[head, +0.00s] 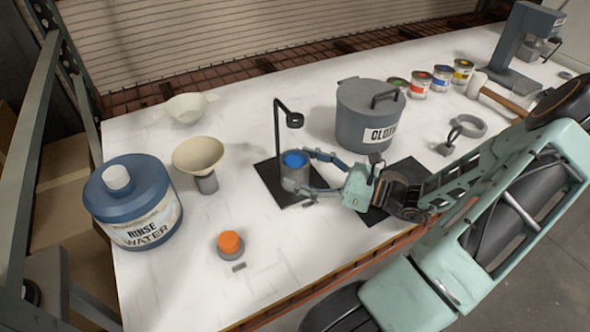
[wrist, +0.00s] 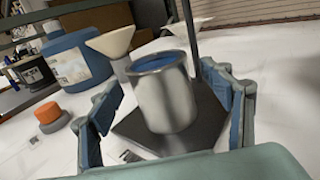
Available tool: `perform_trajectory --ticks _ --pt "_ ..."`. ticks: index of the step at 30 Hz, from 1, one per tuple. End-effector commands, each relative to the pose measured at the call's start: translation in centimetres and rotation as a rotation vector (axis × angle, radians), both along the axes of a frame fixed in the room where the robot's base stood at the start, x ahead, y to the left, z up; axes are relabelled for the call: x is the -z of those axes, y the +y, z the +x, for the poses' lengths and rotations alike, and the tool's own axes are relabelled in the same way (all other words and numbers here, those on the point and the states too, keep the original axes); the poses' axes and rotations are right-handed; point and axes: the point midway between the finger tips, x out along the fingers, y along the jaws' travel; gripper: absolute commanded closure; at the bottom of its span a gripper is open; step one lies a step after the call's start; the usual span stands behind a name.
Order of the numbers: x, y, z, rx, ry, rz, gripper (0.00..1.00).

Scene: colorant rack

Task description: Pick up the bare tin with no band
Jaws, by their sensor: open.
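The bare tin (head: 294,176) is a plain grey metal can with blue inside its open top. It stands upright on a black square mat (head: 269,175), beneath a dark hooked stand (head: 279,135). In the wrist view the tin (wrist: 165,98) shows no band on its side. My gripper (head: 312,172) reaches in from the right at the tin's height. Its fingers are open, one on each side of the tin. In the wrist view a gap shows between the tin and each finger, and the tin sits between the fingertips (wrist: 165,115).
A blue rinse water jug (head: 130,205), a funnel (head: 198,157) and an orange-capped item (head: 230,244) stand left of the tin. A grey lidded cloth bin (head: 366,115) stands behind my gripper. Several banded tins (head: 441,78) line the back.

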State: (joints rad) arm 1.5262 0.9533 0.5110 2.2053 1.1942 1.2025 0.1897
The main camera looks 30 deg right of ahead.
Motion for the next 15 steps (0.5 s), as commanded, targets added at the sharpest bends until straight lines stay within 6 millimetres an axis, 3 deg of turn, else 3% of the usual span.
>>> perform_trajectory --ticks 4,11,15 --pt "-0.03 1.01 1.25 0.000 -0.001 -0.001 0.27" --pt "0.04 1.14 1.49 0.002 0.000 -0.001 0.27" --pt "0.04 1.12 1.47 0.002 0.000 -0.001 0.39"
